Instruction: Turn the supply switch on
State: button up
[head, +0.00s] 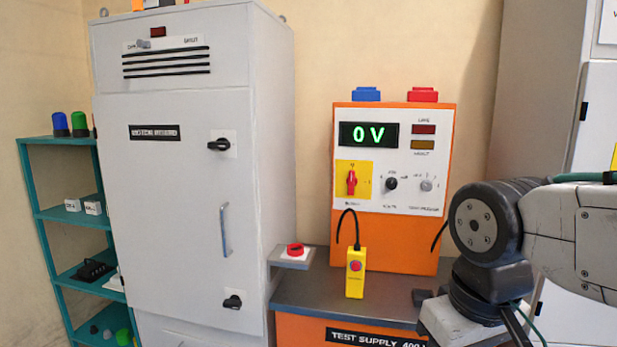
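The orange test supply (394,250) stands on the bench with a white front panel. The supply switch is most likely the red rotary handle (351,182) on a yellow plate at the panel's lower left; the handle looks upright, and its small lettering is unreadable. The display (368,135) reads 0 V in green. The red lamp (423,129) and amber lamp (422,145) look unlit. A black knob (391,184) and a grey key-like switch (427,185) sit to the right of the handle. My arm is at the right, apart from the panel; my gripper's fingertips do not show.
A yellow pendant (355,273) with a red button stands before the supply, its black cable looping up. A tall grey cabinet (170,220) and teal shelves (60,223) fill the left. The grey bench top (320,295) is mostly clear.

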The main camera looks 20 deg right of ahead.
aim_at(352, 181)
jog(key=z, duration=0.15)
jog(key=i, duration=0.9)
jog(key=z, duration=0.75)
